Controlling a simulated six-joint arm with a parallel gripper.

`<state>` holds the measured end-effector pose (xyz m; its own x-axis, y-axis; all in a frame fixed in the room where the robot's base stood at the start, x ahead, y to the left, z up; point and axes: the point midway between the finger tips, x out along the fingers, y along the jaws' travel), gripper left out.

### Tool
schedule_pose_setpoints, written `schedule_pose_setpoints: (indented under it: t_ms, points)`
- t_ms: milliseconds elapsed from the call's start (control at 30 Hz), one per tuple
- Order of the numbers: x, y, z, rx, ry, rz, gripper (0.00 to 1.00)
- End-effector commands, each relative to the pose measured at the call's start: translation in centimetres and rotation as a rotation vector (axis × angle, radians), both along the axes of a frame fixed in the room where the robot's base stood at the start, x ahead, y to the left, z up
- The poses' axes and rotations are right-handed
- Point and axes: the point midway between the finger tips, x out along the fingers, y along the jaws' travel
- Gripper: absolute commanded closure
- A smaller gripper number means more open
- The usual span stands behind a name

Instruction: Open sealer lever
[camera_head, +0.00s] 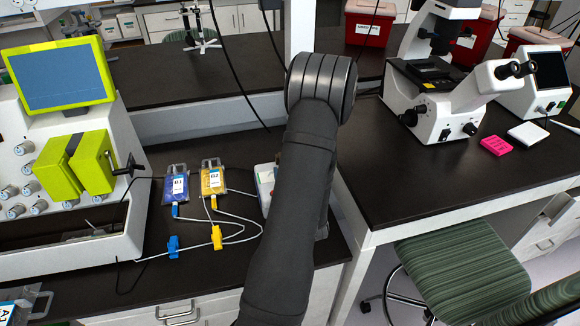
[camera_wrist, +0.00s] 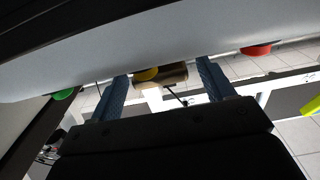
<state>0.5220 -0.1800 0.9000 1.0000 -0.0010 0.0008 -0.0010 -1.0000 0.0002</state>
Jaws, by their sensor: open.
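My gripper (camera_wrist: 162,72) is open in the wrist view, with two blue fingers spread apart. Between the fingers lies a brownish cylinder-like part with a yellow round piece (camera_wrist: 146,74) and a thin dark rod (camera_wrist: 178,96); I cannot tell whether this is the sealer lever. A white housing (camera_wrist: 180,45) spans the view just beyond the fingertips. In the head view, a white box with a red mark (camera_head: 265,178) is mostly hidden behind my arm; it may be the sealer. My gripper is not visible there.
A blue-labelled bag (camera_head: 175,187) and a yellow bag (camera_head: 213,179) lie with tubing and clamps left of my arm. A processor with a green-framed screen (camera_head: 60,77) stands at the left. A microscope (camera_head: 450,90) stands on the right bench.

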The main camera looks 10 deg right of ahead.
Motion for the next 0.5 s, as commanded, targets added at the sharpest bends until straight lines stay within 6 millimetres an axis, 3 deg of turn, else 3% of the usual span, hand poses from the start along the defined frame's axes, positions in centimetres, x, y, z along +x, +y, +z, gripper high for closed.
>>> schedule_pose_setpoints:
  t_ms: [200,500]
  points:
    - [2.4,0.0,0.0,0.0,0.0,0.001,0.25]
    - [2.8,0.0,0.0,0.0,0.001,0.0,0.25]
